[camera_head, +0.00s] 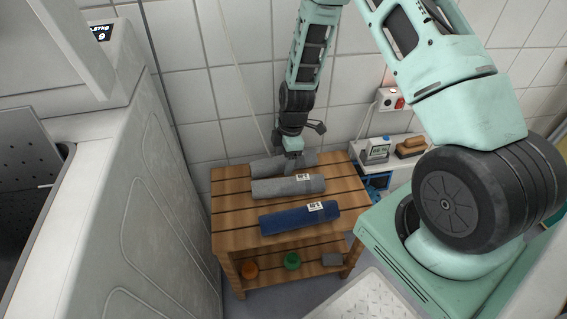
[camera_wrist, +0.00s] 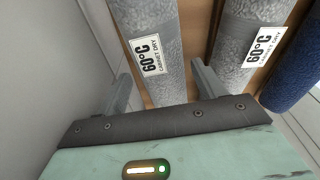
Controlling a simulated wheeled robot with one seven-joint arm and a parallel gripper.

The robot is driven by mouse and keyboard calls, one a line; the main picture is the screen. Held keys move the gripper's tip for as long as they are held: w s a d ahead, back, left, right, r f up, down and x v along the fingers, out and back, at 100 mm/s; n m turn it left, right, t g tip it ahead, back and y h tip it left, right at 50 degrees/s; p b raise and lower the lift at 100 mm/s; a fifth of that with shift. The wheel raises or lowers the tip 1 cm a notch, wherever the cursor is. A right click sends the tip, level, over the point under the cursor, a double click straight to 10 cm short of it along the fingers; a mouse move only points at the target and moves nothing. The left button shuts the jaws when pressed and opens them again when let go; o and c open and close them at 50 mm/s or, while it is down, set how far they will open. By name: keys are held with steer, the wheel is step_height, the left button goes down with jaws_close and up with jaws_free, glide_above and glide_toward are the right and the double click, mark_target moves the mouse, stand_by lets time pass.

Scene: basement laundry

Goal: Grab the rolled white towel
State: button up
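No clearly white roll shows. A rolled pale grey towel (camera_head: 264,167) lies at the back of a slatted wooden table, partly hidden by my gripper (camera_head: 294,163). In the wrist view the same towel (camera_wrist: 163,85) carries a "60°C cabinet dry" label, and my gripper (camera_wrist: 161,66) is open with one finger on each side of it. I cannot tell whether the fingers touch it. A second grey rolled towel (camera_head: 275,188) lies in front, also labelled in the wrist view (camera_wrist: 233,45). A rolled dark blue towel (camera_head: 285,220) lies nearest the table's front.
The wooden table (camera_head: 232,240) has a lower shelf with an orange item (camera_head: 249,270), a green item (camera_head: 292,261) and a grey box (camera_head: 331,259). A white machine (camera_head: 165,190) stands close on the left. A tiled wall is behind. A small shelf (camera_head: 400,144) with a brush (camera_head: 411,146) is at right.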

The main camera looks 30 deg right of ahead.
steer(key=c, duration=0.8)
steer(key=shift+o, duration=0.2)
